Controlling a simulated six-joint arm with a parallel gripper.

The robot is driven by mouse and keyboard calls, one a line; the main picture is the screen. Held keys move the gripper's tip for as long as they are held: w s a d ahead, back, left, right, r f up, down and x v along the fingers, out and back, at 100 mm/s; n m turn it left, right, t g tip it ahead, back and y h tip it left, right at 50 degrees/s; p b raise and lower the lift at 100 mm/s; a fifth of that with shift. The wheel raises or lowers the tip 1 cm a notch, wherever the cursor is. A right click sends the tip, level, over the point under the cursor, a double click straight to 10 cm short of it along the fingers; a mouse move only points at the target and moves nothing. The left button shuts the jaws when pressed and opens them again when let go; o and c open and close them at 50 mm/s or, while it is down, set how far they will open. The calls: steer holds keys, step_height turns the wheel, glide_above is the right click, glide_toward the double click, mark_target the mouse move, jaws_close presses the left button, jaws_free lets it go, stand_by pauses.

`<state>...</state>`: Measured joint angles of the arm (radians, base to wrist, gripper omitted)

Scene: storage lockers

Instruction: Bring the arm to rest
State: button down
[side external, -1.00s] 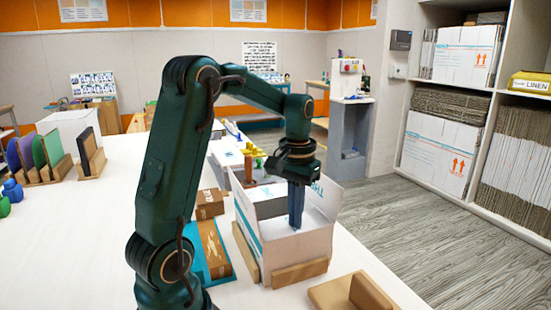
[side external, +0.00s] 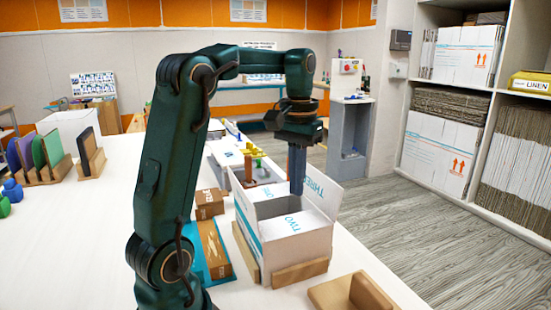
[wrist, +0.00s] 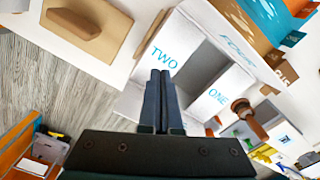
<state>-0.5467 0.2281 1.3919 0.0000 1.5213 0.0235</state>
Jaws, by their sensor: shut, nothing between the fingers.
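My gripper (side external: 297,172) points straight down just above a white open carton (side external: 292,246) on the white table. Its fingers are together and hold nothing. In the wrist view the closed fingers (wrist: 160,95) show over the carton, whose flaps are marked TWO (wrist: 165,57) and ONE (wrist: 218,97). In the side view a flap marked THREE stands up at the back right, and the TWO flap (side external: 296,224) lies across the near part of the top. Part of the carton's opening still shows dark grey between the flaps.
A wooden stand (side external: 352,294) is at the table's front right.

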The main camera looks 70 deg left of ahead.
steer(key=shift+r, duration=0.8)
steer(key=s+d+r+m+t, duration=0.3)
steer(key=s+d, duration=0.1)
steer(key=d, duration=0.6)
steer(key=s+d+f+m+t, duration=0.2)
steer(key=s+d+f+m, duration=0.1)
steer(key=f, duration=0.5)
steer(key=shift+s+d+t, duration=0.3)
steer(key=shift+s+d, duration=0.5)
steer(key=shift+s, duration=0.3)
